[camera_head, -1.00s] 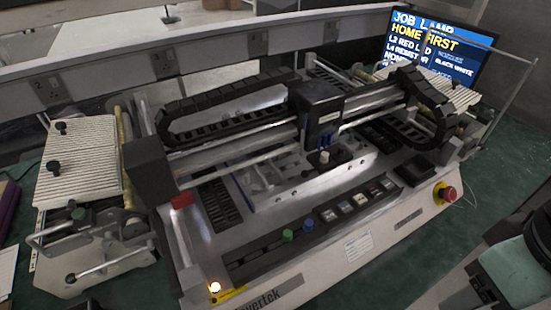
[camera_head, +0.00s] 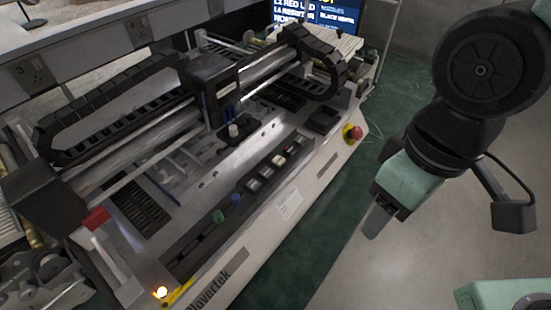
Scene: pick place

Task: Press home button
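The machine's front panel (camera_head: 235,240) carries a row of small square buttons (camera_head: 266,172), a blue knob (camera_head: 236,198) and a green knob (camera_head: 218,215). The labels on the square buttons are too small to read, so I cannot tell which one is home. A red emergency knob (camera_head: 353,134) sits at the panel's right end. My gripper (camera_head: 378,218) hangs right of the machine, apart from the panel and pointing down. Its fingers look close together, but I cannot tell whether they are open or shut.
A gantry head (camera_head: 215,88) and black cable chains stand above the machine bed. A screen (camera_head: 318,18) stands behind, partly cut off. The floor between the machine and my arm is clear.

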